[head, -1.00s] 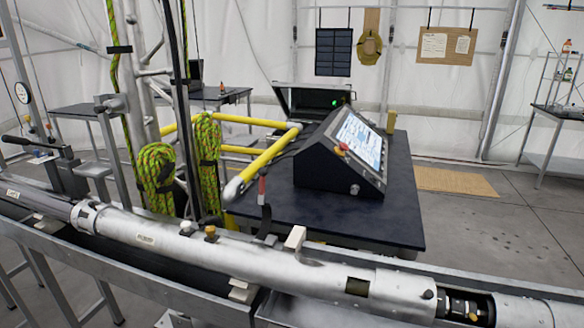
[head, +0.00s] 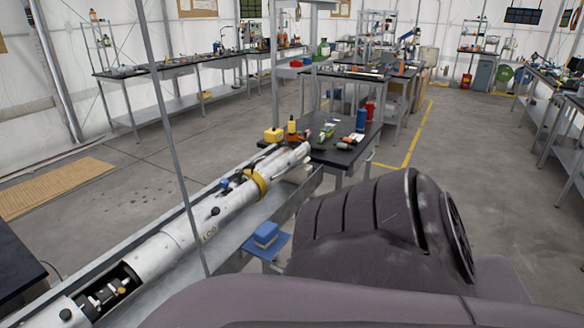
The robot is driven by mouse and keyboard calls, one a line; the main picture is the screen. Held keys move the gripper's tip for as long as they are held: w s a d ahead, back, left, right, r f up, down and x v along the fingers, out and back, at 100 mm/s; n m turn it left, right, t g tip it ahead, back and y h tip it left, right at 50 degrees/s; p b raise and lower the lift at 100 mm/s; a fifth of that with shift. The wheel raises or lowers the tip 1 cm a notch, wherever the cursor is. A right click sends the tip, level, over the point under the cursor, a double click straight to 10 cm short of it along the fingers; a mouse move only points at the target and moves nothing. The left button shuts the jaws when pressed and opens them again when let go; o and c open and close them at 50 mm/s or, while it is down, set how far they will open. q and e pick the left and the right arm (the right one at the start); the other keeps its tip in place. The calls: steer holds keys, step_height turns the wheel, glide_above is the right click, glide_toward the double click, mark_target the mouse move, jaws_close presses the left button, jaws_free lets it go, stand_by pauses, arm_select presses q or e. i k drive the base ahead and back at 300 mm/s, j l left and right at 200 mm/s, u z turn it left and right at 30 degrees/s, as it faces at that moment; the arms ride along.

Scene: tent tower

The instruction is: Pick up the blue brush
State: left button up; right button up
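I cannot make out a blue brush for certain in the head view. Blue things in sight are a blue block (head: 265,234) on a low blue stand beside the long metal tube, a small blue piece (head: 225,183) on the tube, and a blue bottle or can (head: 361,121) on the black-topped table (head: 345,156). My own dark arm or body part fills the lower right and hides the floor behind it. Neither gripper shows.
The long silver tube (head: 150,250) lies in its metal trough from lower left to the middle. Workbenches with tools line the back left (head: 170,68) and right (head: 545,82). Open grey floor (head: 110,190) lies left of the tube; yellow floor lines (head: 416,140) run at centre right.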

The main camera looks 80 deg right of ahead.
mark_target(268, 232)
steer(key=z, duration=2.3)
steer(key=i+l+u, duration=0.15)
steer(key=k+j, duration=0.05)
